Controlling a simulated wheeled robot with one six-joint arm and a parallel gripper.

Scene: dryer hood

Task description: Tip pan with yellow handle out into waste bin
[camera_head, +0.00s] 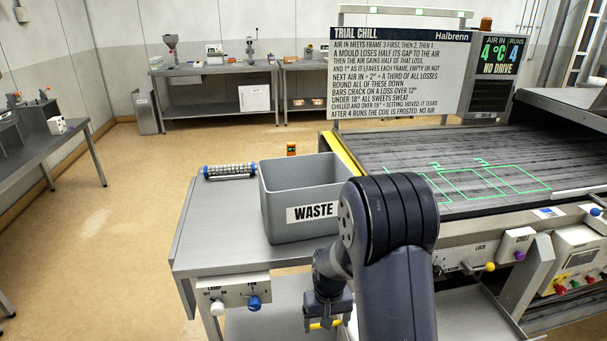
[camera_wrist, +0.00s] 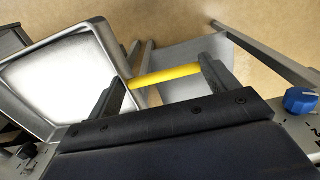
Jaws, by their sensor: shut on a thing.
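My gripper (camera_head: 326,312) is low at the front of the steel table, below the waste bin. In the wrist view my gripper (camera_wrist: 165,80) is shut on the yellow handle (camera_wrist: 163,75), which runs between its two fingers. The handle also shows as a short yellow bar in the head view (camera_head: 322,325). The grey metal pan (camera_wrist: 100,32) is at the left of the wrist view, its inside bright white; I cannot tell whether that is contents or glare. My arm hides the pan in the head view. The grey waste bin (camera_head: 283,224) stands upright on the table, open at the top.
The blue knob (camera_wrist: 300,100) is right of my gripper in the wrist view. A conveyor (camera_head: 400,155) and control panels lie to the right.

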